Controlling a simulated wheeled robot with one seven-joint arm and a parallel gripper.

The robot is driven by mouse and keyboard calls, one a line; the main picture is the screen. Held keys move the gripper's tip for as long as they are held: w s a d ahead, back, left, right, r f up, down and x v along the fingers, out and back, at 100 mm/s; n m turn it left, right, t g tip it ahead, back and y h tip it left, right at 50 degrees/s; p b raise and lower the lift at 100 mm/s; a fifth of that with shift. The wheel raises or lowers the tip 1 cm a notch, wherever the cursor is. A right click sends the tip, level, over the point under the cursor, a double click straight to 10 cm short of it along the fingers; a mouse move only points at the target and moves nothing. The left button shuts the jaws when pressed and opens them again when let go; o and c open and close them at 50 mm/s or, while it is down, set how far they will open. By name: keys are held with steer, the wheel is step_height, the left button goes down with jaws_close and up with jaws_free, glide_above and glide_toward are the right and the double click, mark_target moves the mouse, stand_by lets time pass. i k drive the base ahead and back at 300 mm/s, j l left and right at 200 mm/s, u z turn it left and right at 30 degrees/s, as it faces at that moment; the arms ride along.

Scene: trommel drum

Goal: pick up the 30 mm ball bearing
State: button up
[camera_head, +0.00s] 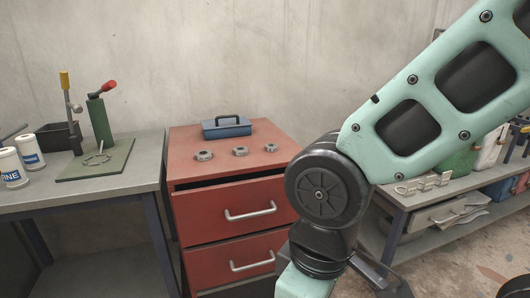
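Three small grey round parts, which look like ball bearings, lie in a row on top of the red drawer cabinet (189,178). The left one (204,155) looks largest, the middle one (240,152) somewhat smaller, and the right one (271,148) smallest. I see no size marks, so I cannot tell which is the 30 mm one. My pale green arm fills the right half, its dark round joint in front of the cabinet's right side.
A blue toolbox (226,131) with a dark handle stands behind the row. A grey workbench (135,182) at left carries a green press (96,123) and white canisters (29,150). A shelf bench (440,190) stands at right. The cabinet's top drawer (230,208) looks slightly open.

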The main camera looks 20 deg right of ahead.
mark_target(204, 155)
steer(key=i+j+u, duration=0.45)
steer(key=i+j, duration=0.85)
steer(key=j, duration=0.1)
